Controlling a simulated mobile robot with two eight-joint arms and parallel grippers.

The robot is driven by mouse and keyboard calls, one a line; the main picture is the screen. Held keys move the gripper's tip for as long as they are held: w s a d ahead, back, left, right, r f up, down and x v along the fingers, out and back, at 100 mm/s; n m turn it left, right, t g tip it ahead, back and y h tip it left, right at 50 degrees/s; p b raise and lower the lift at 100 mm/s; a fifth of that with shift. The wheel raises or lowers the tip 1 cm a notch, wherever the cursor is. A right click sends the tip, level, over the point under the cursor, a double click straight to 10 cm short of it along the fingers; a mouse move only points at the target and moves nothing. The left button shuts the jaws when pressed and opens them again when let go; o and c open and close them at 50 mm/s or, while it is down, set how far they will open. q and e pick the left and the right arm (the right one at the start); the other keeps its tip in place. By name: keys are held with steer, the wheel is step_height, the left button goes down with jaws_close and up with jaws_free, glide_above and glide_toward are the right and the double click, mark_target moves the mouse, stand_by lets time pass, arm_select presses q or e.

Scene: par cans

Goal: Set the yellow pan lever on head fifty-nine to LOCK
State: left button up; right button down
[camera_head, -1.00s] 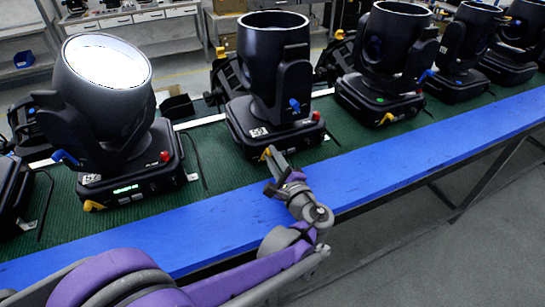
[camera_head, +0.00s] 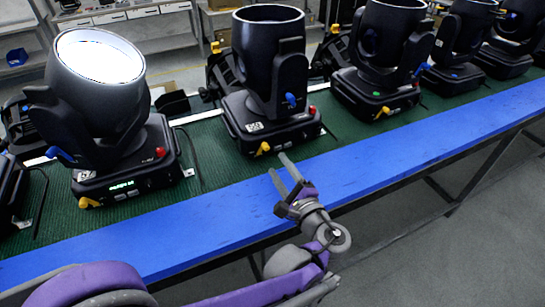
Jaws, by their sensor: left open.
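The middle moving head (camera_head: 270,62) stands upright on its black base, with a small white number label (camera_head: 254,127) too small to read surely. Its yellow pan lever (camera_head: 262,149) sticks out low on the front of the base and slants up to the right. A blue lever (camera_head: 291,100) is on its yoke. My left gripper (camera_head: 277,164) is open and empty over the blue table edge, just in front of and to the right of the yellow lever. Its fingers are apart from the lever. My right gripper is not in view.
A lit head (camera_head: 100,85) stands to the left with its own yellow lever (camera_head: 89,203). More heads (camera_head: 388,60) stand to the right on the green mat (camera_head: 215,165). The blue table edge (camera_head: 400,150) is clear to the right.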

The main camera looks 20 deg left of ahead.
arm_select(q)
steer(key=v, duration=0.4)
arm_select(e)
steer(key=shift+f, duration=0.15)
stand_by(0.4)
